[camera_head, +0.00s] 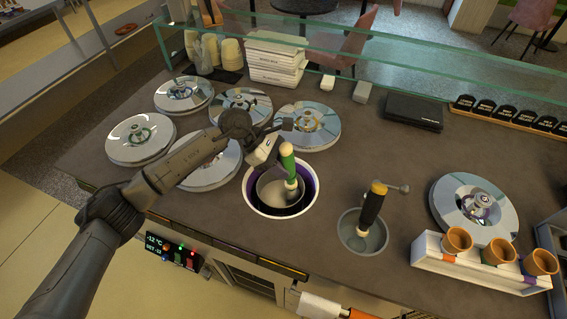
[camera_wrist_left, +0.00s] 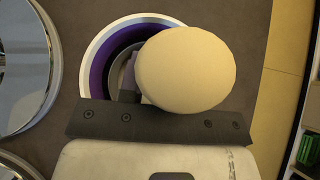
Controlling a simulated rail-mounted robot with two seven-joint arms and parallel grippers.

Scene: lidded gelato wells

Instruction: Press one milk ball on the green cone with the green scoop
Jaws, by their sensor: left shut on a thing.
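My left gripper (camera_head: 276,146) is shut on the green scoop (camera_head: 288,164) near the top of its green handle. The scoop stands roughly upright, its lower end inside an open round well (camera_head: 251,203) with a white rim and purple inner wall. The handle's cream end (camera_wrist_left: 186,70) fills the middle of the left wrist view and hides the scoop head. A metal tub or bowl (camera_head: 264,188) shows inside the well; I cannot make out a milk ball. Several brown cones stand in a white holder (camera_head: 430,258) at the right; which is the green cone is hard to tell. My right gripper is not in view.
Shiny round lids cover wells at the left and one lid (camera_head: 474,207) at the right. A glass guard (camera_head: 360,66) runs along the back.

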